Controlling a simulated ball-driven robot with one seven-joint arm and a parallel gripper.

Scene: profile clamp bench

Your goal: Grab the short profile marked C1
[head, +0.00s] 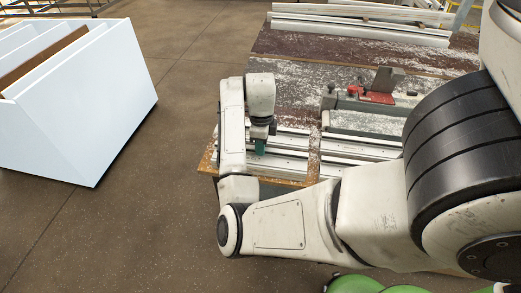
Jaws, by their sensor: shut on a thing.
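My gripper (261,144) points down at the left front part of the bench, its teal fingertips partly hidden by the wrist above them. It is shut on a light aluminium profile (284,153) at the left end of the front group. The grip itself is small and mostly hidden. Several pale profiles lie side by side there, and more (358,152) lie to the right, past a gap. No C1 mark can be read at this size. I cannot tell whether the held profile is lifted or still lies on the bench.
The bench (290,50) is worn and strewn with pale chips. A clamp with a red part (375,96) stands right of my gripper. Long profiles (360,30) lie at the back. A white slotted rack (95,110) stands on the floor at left, with clear floor between.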

